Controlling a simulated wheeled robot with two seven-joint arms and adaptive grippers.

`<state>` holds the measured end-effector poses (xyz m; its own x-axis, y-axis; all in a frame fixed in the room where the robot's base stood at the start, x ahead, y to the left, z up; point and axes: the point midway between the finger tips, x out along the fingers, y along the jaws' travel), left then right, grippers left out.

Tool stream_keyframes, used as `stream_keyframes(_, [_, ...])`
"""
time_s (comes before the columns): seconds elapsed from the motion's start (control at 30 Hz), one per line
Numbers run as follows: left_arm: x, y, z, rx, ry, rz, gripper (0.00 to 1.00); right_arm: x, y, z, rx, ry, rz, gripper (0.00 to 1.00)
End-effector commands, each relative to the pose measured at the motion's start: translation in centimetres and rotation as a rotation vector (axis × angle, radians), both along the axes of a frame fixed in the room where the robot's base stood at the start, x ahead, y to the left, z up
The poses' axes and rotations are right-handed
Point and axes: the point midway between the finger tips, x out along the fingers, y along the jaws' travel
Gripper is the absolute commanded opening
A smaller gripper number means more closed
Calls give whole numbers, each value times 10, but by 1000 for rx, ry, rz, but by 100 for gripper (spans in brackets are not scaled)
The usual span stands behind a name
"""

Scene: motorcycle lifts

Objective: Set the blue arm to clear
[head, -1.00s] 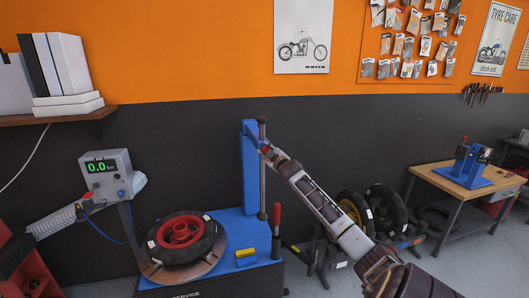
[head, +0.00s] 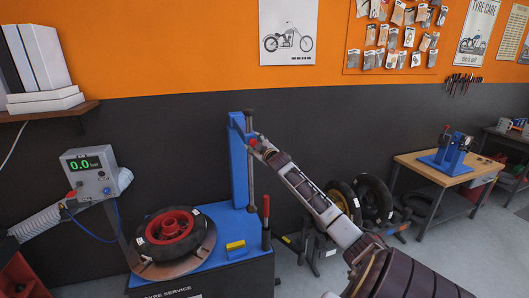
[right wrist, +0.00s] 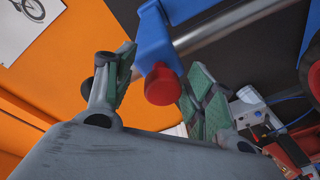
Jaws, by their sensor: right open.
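The blue arm (head: 249,133) sits at the top of the blue column (head: 238,165) of the tyre changer, with an upright grey rod (head: 251,180) at its end. In the right wrist view, the blue arm (right wrist: 153,35) ends in a red knob (right wrist: 162,86). My right gripper (head: 263,147) is beside the arm's end. Its green-padded fingers (right wrist: 158,95) are open, with the red knob between them.
A tyre with a red rim (head: 168,230) lies on the round turntable. A red-handled lever (head: 266,213) stands at the machine's right. A gauge box (head: 92,172) stands left. Loose tyres (head: 374,200) and a wooden workbench (head: 440,170) are on the right.

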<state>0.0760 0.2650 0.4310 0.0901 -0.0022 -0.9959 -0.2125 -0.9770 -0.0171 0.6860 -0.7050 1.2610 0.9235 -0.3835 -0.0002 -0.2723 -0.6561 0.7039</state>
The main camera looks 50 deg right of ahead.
Motion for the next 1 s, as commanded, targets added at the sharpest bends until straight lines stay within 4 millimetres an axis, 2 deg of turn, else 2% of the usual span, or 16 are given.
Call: stream_keyframes(1.0, [1, -1, 0, -1, -1, 0, 40, -60, 23, -2, 1, 3, -1, 54])
